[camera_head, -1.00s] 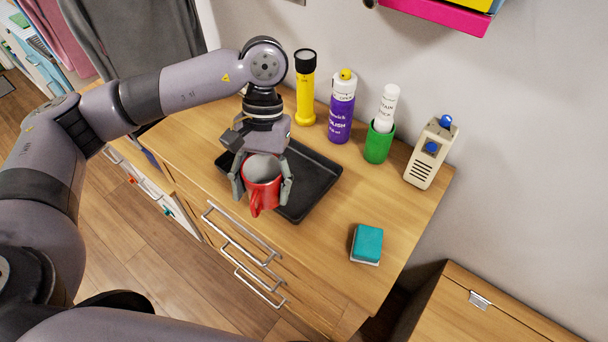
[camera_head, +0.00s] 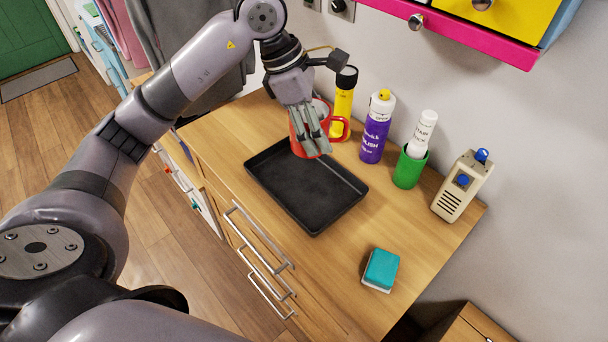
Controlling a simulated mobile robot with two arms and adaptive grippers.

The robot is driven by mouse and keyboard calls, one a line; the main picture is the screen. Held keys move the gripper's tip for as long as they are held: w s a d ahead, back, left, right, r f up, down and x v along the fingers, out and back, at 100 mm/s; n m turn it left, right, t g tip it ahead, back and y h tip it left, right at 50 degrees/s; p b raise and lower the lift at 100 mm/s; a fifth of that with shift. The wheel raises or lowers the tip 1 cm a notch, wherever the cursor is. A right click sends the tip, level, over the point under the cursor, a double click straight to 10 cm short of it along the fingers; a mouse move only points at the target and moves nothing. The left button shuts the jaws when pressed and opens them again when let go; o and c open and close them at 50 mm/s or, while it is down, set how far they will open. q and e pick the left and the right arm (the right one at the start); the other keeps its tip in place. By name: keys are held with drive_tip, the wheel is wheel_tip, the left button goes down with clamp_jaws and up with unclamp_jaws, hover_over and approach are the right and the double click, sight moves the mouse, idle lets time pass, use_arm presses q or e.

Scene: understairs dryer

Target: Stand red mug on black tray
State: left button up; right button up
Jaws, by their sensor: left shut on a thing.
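The red mug (camera_head: 298,138) is in my left gripper (camera_head: 315,143), whose fingers are shut on it. The mug looks upright, with its handle on the right side in the picture. The fingers cover part of its body. It is at the far edge of the black tray (camera_head: 290,199); I cannot tell whether it touches the tray or hangs above it. The tray lies flat on the wooden dresser top and its visible floor is empty. My right gripper is not in view.
Behind the mug stand a yellow flashlight (camera_head: 343,103), a purple spray can (camera_head: 375,132), a green cup (camera_head: 408,169) with a white bottle in it, and a beige radio (camera_head: 461,187). A teal sponge (camera_head: 381,268) lies near the front right. A pink shelf (camera_head: 470,37) overhangs at the upper right.

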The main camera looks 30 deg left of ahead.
sight(315, 100)
use_arm(q)
drive_tip(key=r+n, duration=0.1)
drive_tip(key=n, duration=0.1)
drive_tip(key=w+a+r+n+t+y, duration=0.1)
drive_tip(key=n, duration=0.1)
drive_tip(key=w+a+r+n+t, duration=0.1)
drive_tip(key=n, duration=0.1)
drive_tip(key=shift+w+n+y, duration=0.2)
drive_tip(key=shift+n+y, duration=0.1)
drive_tip(key=f+n, duration=0.1)
drive_tip(key=f, duration=0.3)
drive_tip(key=f+n+p, duration=0.1)
drive_tip(key=f, duration=0.4)
drive_tip(key=a+f+n+y, duration=0.1)
drive_tip(key=f, duration=0.4)
drive_tip(key=shift+w+a+f, duration=0.1)
drive_tip(key=shift+w+f, duration=0.05)
drive_tip(key=shift+w, duration=0.25)
wheel_tip(315, 100, down, 4)
drive_tip(key=shift+f+p, duration=0.1)
drive_tip(key=shift+p, duration=0.35)
drive_tip(key=shift+t, duration=0.3)
